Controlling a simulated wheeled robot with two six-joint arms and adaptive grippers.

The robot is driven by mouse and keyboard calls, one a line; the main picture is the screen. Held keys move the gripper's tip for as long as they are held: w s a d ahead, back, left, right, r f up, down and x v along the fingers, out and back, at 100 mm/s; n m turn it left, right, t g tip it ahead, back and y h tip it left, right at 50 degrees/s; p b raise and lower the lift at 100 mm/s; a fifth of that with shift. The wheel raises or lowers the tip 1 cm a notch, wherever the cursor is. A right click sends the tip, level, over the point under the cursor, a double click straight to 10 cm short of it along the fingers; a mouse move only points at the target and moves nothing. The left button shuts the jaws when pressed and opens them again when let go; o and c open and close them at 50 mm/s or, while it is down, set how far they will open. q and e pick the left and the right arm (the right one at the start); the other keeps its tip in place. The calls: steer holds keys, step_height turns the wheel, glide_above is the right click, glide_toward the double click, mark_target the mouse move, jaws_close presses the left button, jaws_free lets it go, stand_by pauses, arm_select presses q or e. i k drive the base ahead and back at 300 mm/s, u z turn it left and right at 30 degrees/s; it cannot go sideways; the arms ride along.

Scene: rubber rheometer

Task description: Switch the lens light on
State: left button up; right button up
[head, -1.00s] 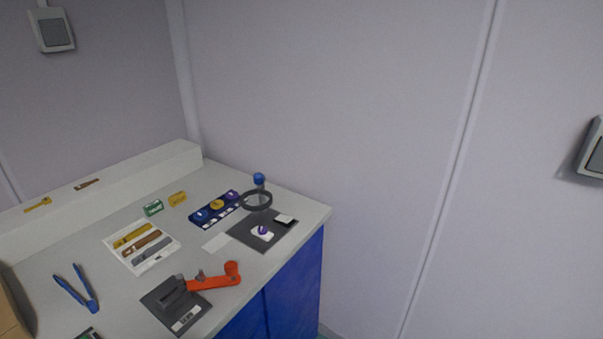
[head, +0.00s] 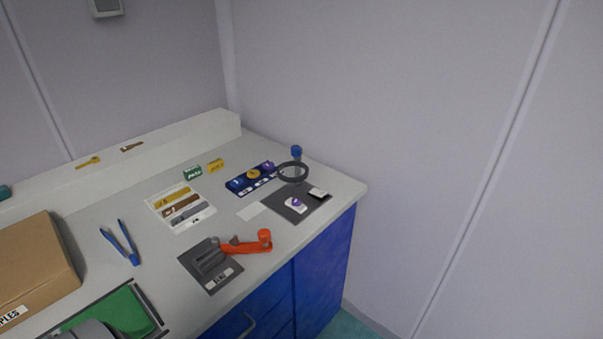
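A ring-shaped dark magnifier lens (head: 293,171) with a blue-topped post (head: 296,152) stands near the right back corner of the bench. It is over the far edge of a dark mat (head: 281,206). On the mat lie a white piece with a purple round part (head: 296,204) and a small white-topped block (head: 318,193). I cannot tell which part is the light switch or whether the light is on. Neither of my grippers shows in the head view.
A red-handled grey device (head: 245,246) sits near the bench's front edge. A blue tray of round pieces (head: 251,178) stands beside the lens.

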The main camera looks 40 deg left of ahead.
mark_target(318, 193)
steer(key=z, duration=0.05)
steer(key=k, duration=0.55)
steer(key=u, duration=0.4)
steer(key=i, duration=0.85)
steer(key=u, duration=1.15)
steer(key=i, duration=0.25)
steer(key=u, duration=0.25)
